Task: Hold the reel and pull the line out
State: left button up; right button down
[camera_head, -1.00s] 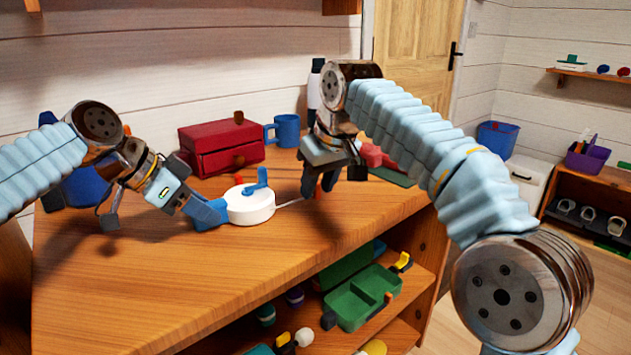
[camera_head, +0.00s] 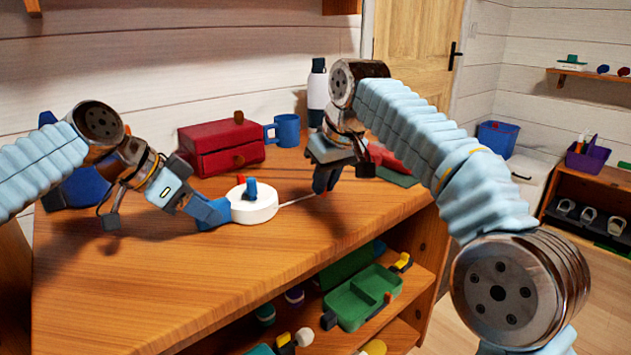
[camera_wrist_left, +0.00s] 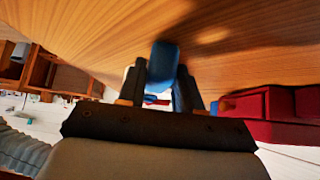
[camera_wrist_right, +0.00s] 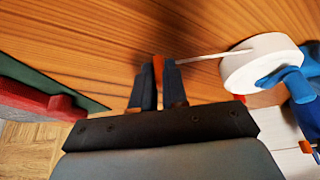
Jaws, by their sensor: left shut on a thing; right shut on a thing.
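The white round reel (camera_head: 253,206) with a blue crank on top lies on the wooden table, and it also shows in the right wrist view (camera_wrist_right: 262,62). My left gripper (camera_head: 212,214) is shut on the reel's blue handle (camera_wrist_left: 163,62), to the left of the white drum. My right gripper (camera_head: 322,186) is shut on the small red-orange end tab (camera_wrist_right: 158,66) of the line. The thin white line (camera_wrist_right: 208,55) runs straight between the drum and my right gripper, just above or on the table. The fingers hide part of the tab.
A red drawer box (camera_head: 222,147), a blue mug (camera_head: 287,130) and a white bottle (camera_head: 317,92) stand at the back. A green and red item lies beyond my right gripper. The table front is clear; a green tray (camera_head: 362,299) sits on the shelf below.

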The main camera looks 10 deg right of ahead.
jog(key=shift+w+d, duration=0.2)
jog(key=shift+d, duration=0.3)
jog(key=shift+w+d, duration=0.2)
jog(key=shift+d, duration=0.3)
jog(key=c, duration=1.1)
grip_release()
jog(key=shift+a, duration=0.1)
jog(key=shift+r, duration=0.1)
jog(key=shift+v, duration=2.95)
